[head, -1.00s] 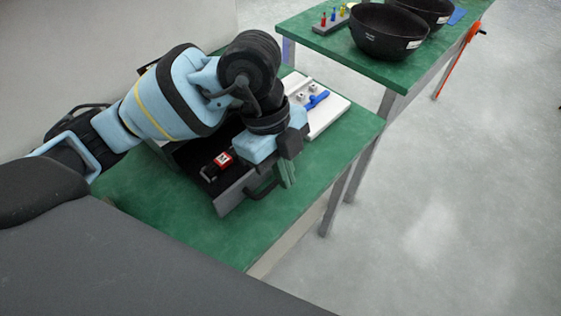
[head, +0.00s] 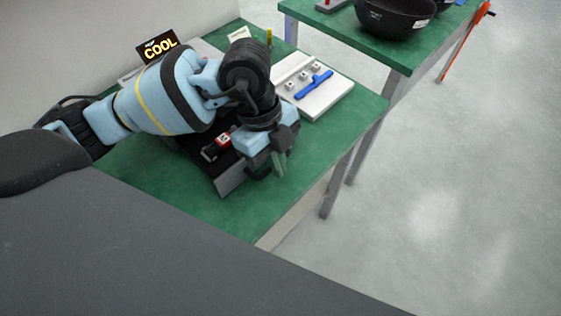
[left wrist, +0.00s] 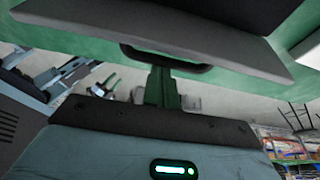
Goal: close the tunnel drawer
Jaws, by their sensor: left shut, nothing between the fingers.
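The tunnel drawer (head: 232,180) stands open over the green table, its grey front panel facing the table's front edge. A dark handle (head: 259,173) is on the front; it also shows in the left wrist view (left wrist: 165,58). A small red-and-white item (head: 222,140) lies in the dark drawer interior. My left gripper (head: 281,164) is shut and empty, its fingers pointing down beside the handle, outside the drawer front. In the left wrist view its fingers (left wrist: 162,88) overlap the handle's middle; I cannot tell whether they touch. My left arm hides most of the tunnel body.
A white board (head: 325,97) with a blue bar (head: 314,84) lies to the right on the same table. A lit sign reading COOL (head: 158,46) stands behind my arm. A second green table (head: 345,25) carries dark bowls (head: 392,18). The table's front strip is clear.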

